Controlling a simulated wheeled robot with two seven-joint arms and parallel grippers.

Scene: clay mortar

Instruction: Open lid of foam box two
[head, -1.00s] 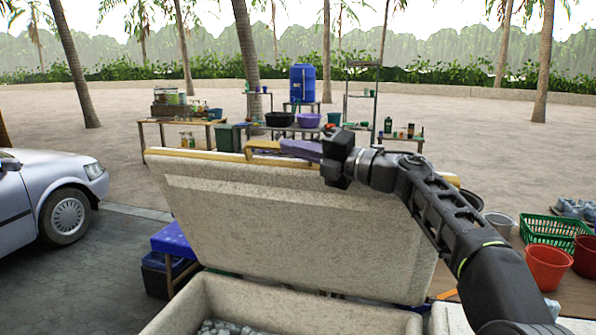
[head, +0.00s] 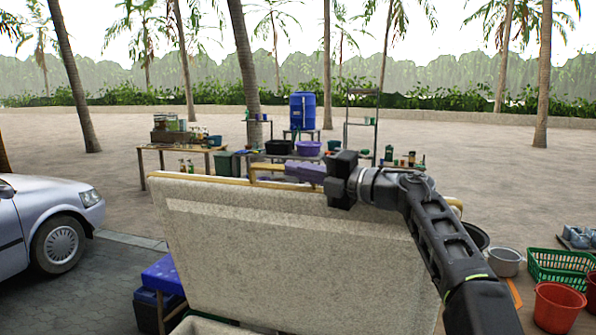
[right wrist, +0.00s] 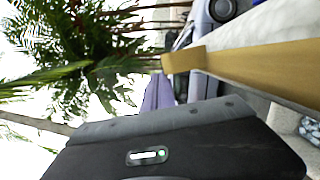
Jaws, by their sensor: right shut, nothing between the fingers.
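The foam box lid (head: 290,250), a pale speckled slab with a yellow-brown edge, stands raised and tilted up in the head view. Only a bit of the foam box rim (head: 203,326) shows below it. My right gripper (head: 306,170) lies across the lid's top edge, its purplish fingers shut and empty, close to a yellow tab (head: 266,167). Whether the fingers touch the lid I cannot tell. In the right wrist view the lid's yellow edge (right wrist: 255,72) runs past the fingers (right wrist: 158,92). My left gripper is not in view.
A silver car (head: 50,225) stands at left. A blue crate (head: 163,275) is beside the lid. A green basket (head: 562,268) and a red bucket (head: 557,306) stand at right. Tables with wares (head: 180,150) are behind, with open sand around them.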

